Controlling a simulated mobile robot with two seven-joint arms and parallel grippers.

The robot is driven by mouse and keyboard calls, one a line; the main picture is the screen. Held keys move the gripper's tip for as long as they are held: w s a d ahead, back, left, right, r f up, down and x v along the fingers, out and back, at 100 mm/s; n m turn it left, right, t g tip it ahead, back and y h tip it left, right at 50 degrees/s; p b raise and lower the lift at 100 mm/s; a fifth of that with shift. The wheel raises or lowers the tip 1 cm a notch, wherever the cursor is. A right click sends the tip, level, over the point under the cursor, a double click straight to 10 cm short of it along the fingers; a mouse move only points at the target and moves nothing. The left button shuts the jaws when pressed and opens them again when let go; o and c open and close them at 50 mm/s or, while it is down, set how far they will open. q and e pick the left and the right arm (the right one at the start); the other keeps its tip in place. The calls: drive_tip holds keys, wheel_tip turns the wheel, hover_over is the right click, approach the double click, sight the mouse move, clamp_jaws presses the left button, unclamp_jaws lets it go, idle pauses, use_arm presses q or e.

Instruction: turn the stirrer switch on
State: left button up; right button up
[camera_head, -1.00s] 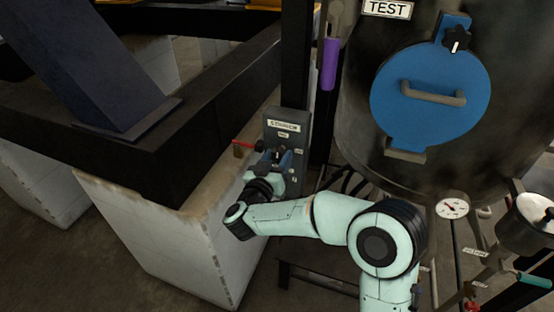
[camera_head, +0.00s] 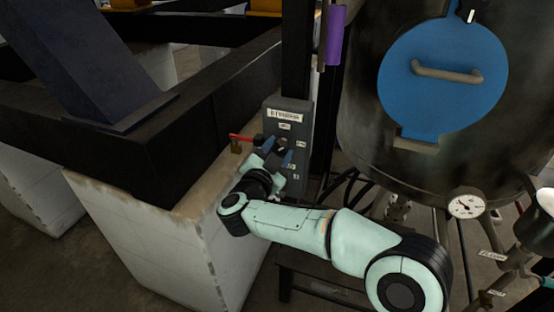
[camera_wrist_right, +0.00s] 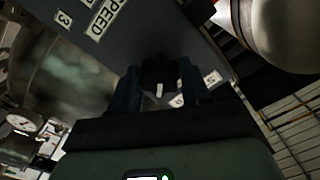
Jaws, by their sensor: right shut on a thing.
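The grey stirrer switch box (camera_head: 300,165) stands on a dark post left of the tank, with a label at its top and smaller labels below. A "SPEED" label (camera_wrist_right: 105,18) and small number plates lie around the knob. The fingers partly hide the knob in the head view. My left gripper is not in view.
A red lever (camera_head: 241,137) with a padlock sticks out left of the box. A black beam and a white block wall (camera_head: 150,235) lie to the left. The tank with its blue hatch (camera_head: 440,90) and a gauge (camera_head: 466,206) stands to the right.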

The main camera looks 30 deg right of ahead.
drive_tip(key=shift+f+m+b, duration=0.15)
drive_tip(key=shift+m+b, duration=0.2)
drive_tip(key=shift+m, duration=0.15)
drive_tip(key=shift+m+b, duration=0.75)
drive_tip(key=shift+m, duration=0.25)
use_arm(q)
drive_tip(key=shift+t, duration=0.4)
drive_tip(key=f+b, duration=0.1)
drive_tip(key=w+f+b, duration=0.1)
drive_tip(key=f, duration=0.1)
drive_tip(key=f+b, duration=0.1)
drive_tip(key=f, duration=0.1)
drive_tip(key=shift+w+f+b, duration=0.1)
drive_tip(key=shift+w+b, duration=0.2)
use_arm(e)
drive_tip(key=m, duration=0.4)
drive_tip(key=shift+m, duration=0.4)
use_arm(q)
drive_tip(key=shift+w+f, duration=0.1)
use_arm(e)
drive_tip(key=shift+m, duration=0.3)
drive_tip(key=o, duration=1.1)
drive_tip(key=shift+c, duration=0.2)
drive_tip(key=shift+r, duration=0.2)
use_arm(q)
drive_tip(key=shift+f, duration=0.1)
use_arm(e)
drive_tip(key=v, duration=1.3)
drive_tip(key=shift+s+a, duration=0.15)
drive_tip(key=shift+s, duration=0.05)
